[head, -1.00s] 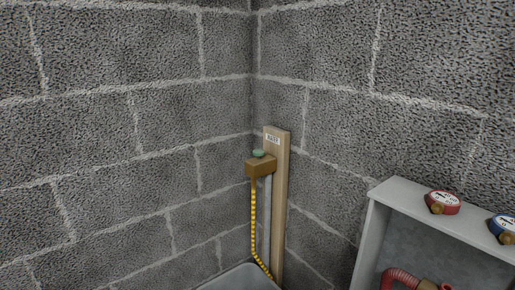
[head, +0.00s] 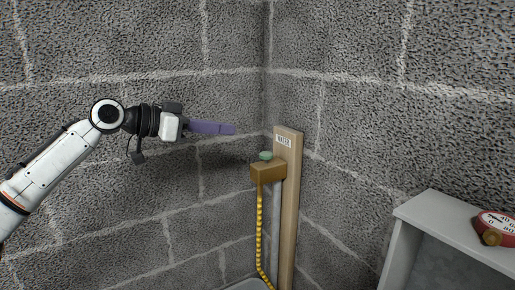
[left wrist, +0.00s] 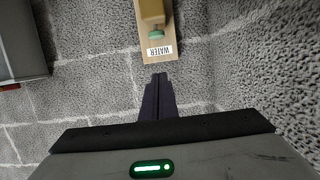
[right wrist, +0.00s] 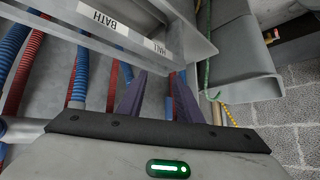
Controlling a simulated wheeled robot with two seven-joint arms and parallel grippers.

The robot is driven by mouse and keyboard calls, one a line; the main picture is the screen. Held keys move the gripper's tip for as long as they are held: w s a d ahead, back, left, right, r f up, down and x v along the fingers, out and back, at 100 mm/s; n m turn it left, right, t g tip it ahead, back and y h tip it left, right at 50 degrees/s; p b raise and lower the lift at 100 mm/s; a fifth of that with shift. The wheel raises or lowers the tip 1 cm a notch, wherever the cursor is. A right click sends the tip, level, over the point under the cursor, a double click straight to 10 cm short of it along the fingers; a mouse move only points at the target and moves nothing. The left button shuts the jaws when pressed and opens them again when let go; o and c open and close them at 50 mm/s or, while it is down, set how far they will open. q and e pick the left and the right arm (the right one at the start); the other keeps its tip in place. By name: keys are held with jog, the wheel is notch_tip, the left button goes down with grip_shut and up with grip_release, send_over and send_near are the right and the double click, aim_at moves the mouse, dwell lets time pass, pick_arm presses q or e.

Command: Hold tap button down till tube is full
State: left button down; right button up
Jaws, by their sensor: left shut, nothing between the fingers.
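The tap (head: 268,172) is a brass-coloured block on a wooden post (head: 291,200) in the wall corner, under a WATER label (head: 283,141). Its green button (head: 266,155) sits on top. A yellow ribbed tube (head: 260,225) hangs from the tap; how full it is cannot be seen. My left gripper (head: 233,129) is shut and empty, above and left of the button, apart from it. In the left wrist view its fingers (left wrist: 158,82) point towards the label and green button (left wrist: 156,33). My right gripper (right wrist: 160,78) is open in the right wrist view, with hoses beyond it.
A grey pipe (head: 274,225) runs behind the yellow tube, and a basin rim (head: 245,284) shows below. A grey cabinet (head: 455,228) with a red gauge (head: 495,227) stands at right. Red and blue hoses (right wrist: 82,78) hang under BATH and HALL labels. Block walls close the corner.

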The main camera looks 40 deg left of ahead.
aim_at(266, 155)
pick_arm(q)
jog(key=shift+w, duration=0.1)
pick_arm(e)
jog(key=shift+r, duration=0.1)
